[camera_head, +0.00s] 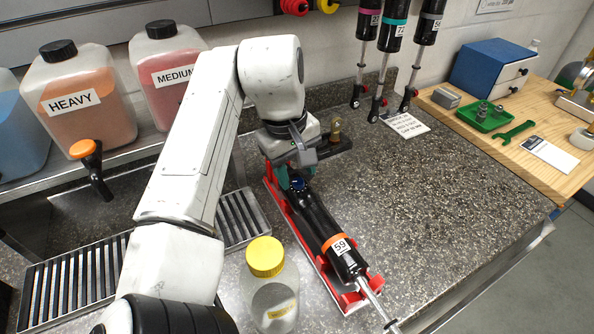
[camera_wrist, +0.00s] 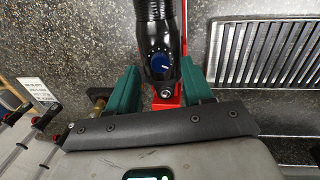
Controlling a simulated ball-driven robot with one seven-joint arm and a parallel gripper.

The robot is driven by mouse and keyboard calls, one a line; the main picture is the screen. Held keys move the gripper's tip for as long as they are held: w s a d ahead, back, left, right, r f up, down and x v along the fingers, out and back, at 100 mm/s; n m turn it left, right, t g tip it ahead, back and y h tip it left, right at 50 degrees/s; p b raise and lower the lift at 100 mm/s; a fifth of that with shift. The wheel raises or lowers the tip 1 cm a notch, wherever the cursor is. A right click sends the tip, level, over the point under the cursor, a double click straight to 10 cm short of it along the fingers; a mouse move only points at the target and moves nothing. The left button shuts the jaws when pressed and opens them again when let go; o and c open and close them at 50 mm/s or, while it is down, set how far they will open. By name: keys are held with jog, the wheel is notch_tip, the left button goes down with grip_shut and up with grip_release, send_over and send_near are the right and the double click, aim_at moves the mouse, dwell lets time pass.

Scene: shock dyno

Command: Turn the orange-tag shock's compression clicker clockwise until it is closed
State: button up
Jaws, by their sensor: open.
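The orange-tag shock (camera_head: 318,220) is black, with an orange band and a label "59". It lies in a red cradle (camera_head: 350,299) on the counter. Its blue clicker knob (camera_head: 298,184) is at the far end and also shows in the wrist view (camera_wrist: 160,62), with a white mark on its face. My gripper (camera_head: 293,172) is over that end. In the wrist view my gripper (camera_wrist: 160,80) is open, with one green finger on each side of the shock's end. Both fingers look apart from the knob. I cannot tell how far the knob is turned.
A clear bottle with a yellow cap (camera_head: 265,258) stands left of the cradle. A metal drain grate (camera_head: 76,283) and large fluid jugs (camera_head: 77,100) are at left. Other shocks (camera_head: 392,28) hang behind. The counter at right is clear.

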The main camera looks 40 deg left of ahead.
jog(key=shift+w+f, duration=0.1)
jog(key=shift+f, duration=0.8)
grip_shut()
